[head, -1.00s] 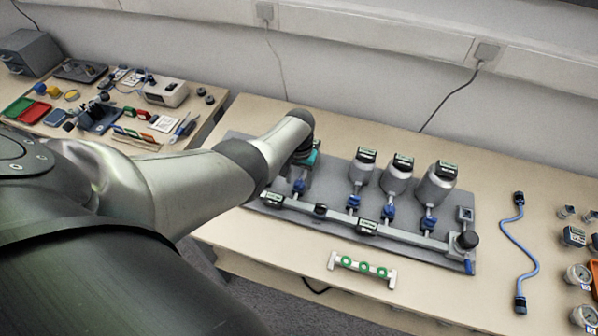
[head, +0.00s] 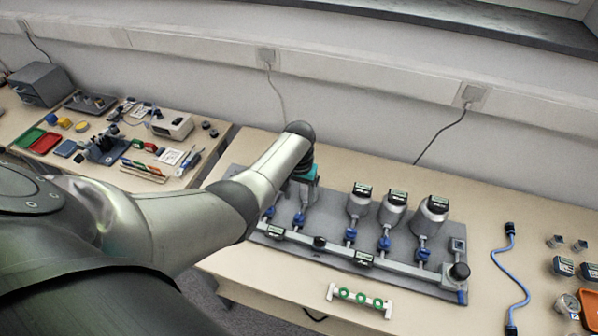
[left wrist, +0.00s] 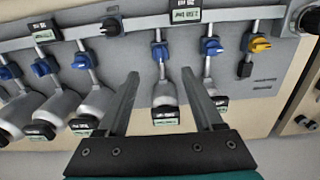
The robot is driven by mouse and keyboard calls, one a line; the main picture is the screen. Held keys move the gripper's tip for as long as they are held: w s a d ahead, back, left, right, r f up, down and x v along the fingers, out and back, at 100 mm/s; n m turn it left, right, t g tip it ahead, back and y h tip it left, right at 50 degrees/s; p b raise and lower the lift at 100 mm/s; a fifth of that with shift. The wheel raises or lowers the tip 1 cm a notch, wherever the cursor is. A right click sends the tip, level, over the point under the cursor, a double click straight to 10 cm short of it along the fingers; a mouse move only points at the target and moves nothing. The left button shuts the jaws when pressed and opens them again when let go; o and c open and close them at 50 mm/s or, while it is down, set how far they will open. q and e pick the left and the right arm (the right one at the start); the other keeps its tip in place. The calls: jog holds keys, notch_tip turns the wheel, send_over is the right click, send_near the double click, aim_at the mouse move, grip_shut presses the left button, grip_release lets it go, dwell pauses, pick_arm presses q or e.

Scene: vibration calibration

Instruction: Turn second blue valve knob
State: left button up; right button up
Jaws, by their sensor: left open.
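A row of blue valve knobs sits on the stems along the pipe of a grey panel (head: 330,255). The second blue knob from the left in the head view (head: 299,219) shows below my left gripper. In the left wrist view, turned about, it is the blue knob (left wrist: 160,50) beyond the fingertips, with a grey bottle behind it. My left gripper (left wrist: 160,74) is open and empty; its fingers flank that bottle in the picture, apart from the knob. In the head view the arm hides its fingertips. A yellow knob (left wrist: 258,43) shows at the right. My right gripper is not seen.
Other bottles with dark labels (head: 393,205) stand close beside on the panel. A white bracket with green rings (head: 360,298) lies in front. A blue cable (head: 508,265) lies to the right. A second table with tools (head: 120,140) is at the left. The wall is behind.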

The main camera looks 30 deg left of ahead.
pick_arm(q)
notch_tip(320, 180, up, 6)
jog(key=p, duration=0.2)
jog(key=shift+r, duration=0.2)
dwell(0.4)
